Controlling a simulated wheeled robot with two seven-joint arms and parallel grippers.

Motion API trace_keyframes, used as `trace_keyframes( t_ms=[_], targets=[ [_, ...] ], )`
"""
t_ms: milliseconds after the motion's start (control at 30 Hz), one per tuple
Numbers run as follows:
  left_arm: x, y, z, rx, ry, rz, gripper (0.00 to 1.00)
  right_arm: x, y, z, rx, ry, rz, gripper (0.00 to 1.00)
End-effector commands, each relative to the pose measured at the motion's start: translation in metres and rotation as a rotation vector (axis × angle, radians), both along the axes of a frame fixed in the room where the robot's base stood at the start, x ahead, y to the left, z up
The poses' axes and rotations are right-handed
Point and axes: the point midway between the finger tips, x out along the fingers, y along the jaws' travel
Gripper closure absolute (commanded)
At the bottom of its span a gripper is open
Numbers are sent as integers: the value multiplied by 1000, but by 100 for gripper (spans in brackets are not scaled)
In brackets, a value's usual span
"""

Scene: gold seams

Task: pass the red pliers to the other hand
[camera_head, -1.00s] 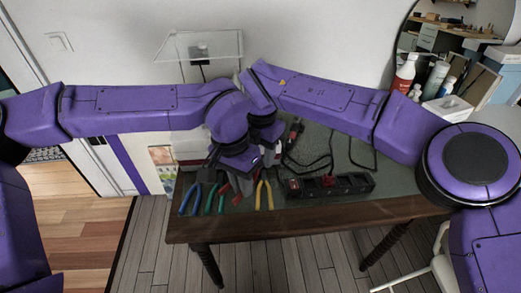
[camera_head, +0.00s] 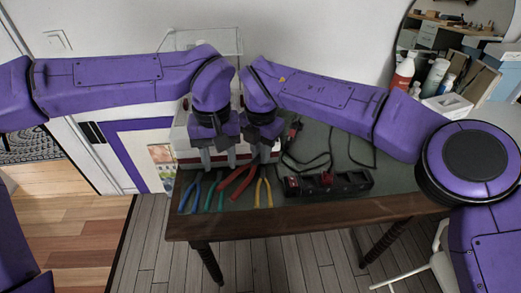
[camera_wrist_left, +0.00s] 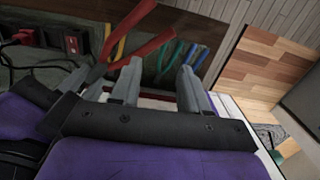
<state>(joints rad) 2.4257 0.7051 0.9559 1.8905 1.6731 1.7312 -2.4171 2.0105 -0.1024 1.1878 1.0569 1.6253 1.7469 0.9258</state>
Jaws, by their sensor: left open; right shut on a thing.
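The red pliers (camera_head: 238,183) are at the right gripper above the table, with their two red handles spread and pointing down-left. My right gripper (camera_head: 265,158) is shut on them; their head is mostly hidden there. My left gripper (camera_head: 220,162) is open just left of it, close to the pliers, with nothing seen between its fingers. In the left wrist view its two grey fingers (camera_wrist_left: 158,82) stand apart, and the red handles (camera_wrist_left: 147,47) show beyond and left of them. Whether a finger touches a handle I cannot tell.
Blue pliers (camera_head: 190,194), green pliers (camera_head: 213,194) and yellow pliers (camera_head: 263,192) lie along the front of the table (camera_head: 310,207). A black power strip (camera_head: 335,184) with cables lies to the right. A pale red-edged box (camera_head: 184,150) stands behind the left gripper.

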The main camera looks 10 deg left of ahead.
Motion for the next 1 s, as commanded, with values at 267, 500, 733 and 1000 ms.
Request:
trace_keyframes(
  t_ms=[267, 500, 733, 1000],
  targets=[
    [18, 89, 51, -22, 69, 868, 55, 0, 0, 0, 0, 0, 0, 100],
    [7, 132, 35, 104, 178, 1347, 55, 0, 0, 0, 0, 0, 0, 100],
    [-30, 148, -52, 490, 199, 1441, 55, 0, 0, 0, 0, 0, 0, 100],
    [-137, 197, -155, 1184, 75, 1432, 55, 0, 0, 0, 0, 0, 1, 100]
  ],
)
